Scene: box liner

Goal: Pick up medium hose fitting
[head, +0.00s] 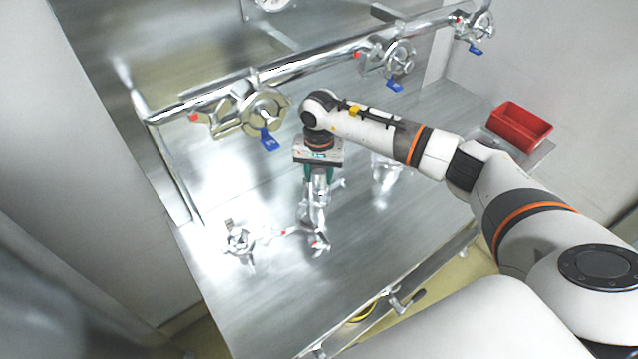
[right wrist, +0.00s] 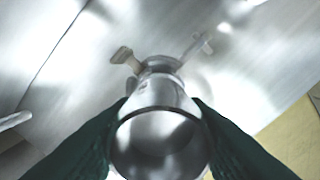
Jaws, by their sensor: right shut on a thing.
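The medium hose fitting (head: 317,212) is a shiny metal tube with wing-like clamp arms, standing about upright on or just above the steel table. My right gripper (head: 318,176) points down over it, with its green fingers on either side of the tube's upper part. In the right wrist view, the fitting (right wrist: 158,125) sits between both green fingers (right wrist: 158,140), its round open end facing the camera and two clamp arms at its far end. The gripper is shut on it. I cannot tell whether its base touches the table. My left gripper is not in view.
Another metal fitting (head: 240,241) lies left of the held one, close to its clamp arms. A pipe with valves and blue handles (head: 268,138) runs above the back. A red bin (head: 518,127) is far right.

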